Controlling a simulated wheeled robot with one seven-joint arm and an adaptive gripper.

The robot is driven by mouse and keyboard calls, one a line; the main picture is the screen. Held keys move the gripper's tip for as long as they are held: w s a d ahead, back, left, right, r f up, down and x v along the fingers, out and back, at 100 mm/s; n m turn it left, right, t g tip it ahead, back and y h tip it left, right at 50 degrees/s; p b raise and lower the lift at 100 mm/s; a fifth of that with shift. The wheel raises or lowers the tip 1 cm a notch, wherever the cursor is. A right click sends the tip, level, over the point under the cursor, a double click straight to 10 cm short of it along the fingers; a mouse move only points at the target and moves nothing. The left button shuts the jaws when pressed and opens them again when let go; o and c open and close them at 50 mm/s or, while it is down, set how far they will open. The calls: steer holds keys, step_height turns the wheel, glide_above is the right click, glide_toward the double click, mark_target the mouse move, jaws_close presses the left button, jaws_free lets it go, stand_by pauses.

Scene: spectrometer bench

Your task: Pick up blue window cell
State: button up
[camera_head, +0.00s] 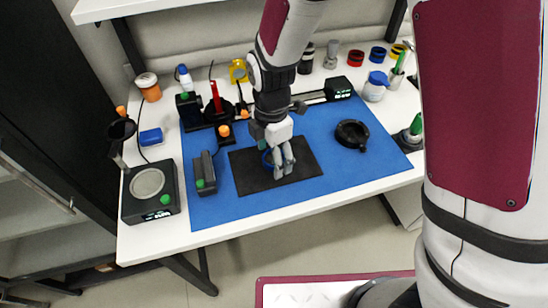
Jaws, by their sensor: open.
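A blue ring-shaped piece (266,158), which looks like the blue window cell, shows at the left side of my gripper over the black mat (248,180). Most of it is hidden behind the fingers. My gripper (284,172) points down over the mat with its jaws open. I cannot tell whether the fingers touch the piece or stand around it. Another blue ring-shaped piece (377,57) stands at the back right of the bench, well away from my gripper.
The black mat lies on a blue bench mat (335,178). A black ring-shaped holder (352,134) stands to the right, and a dark box with a green button (205,180) to the left. Red (355,58) and yellow (397,52) pieces stand at the back right. The front blue area is clear.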

steer(key=c, duration=1.3)
steer(key=shift+r, duration=0.1)
steer(key=shift+r, duration=0.5)
steer(key=r, duration=0.1)
steer(key=s+r, duration=0.1)
steer(key=shift+d+r, duration=0.15)
steer(key=shift+r, duration=0.15)
steer(key=s+d, duration=0.1)
steer(key=s, duration=0.2)
steer(key=s+d, duration=0.2)
steer(key=s, duration=0.2)
steer(key=s+d+r, duration=0.1)
steer(key=s, duration=0.3)
steer(key=shift+s+d+b, duration=0.25)
steer(key=shift+b, duration=0.15)
steer(key=shift+s+d+r+p, duration=0.1)
steer(key=shift+s+r+p, duration=0.15)
steer(key=shift+p, duration=0.85)
steer(key=shift+p, duration=0.35)
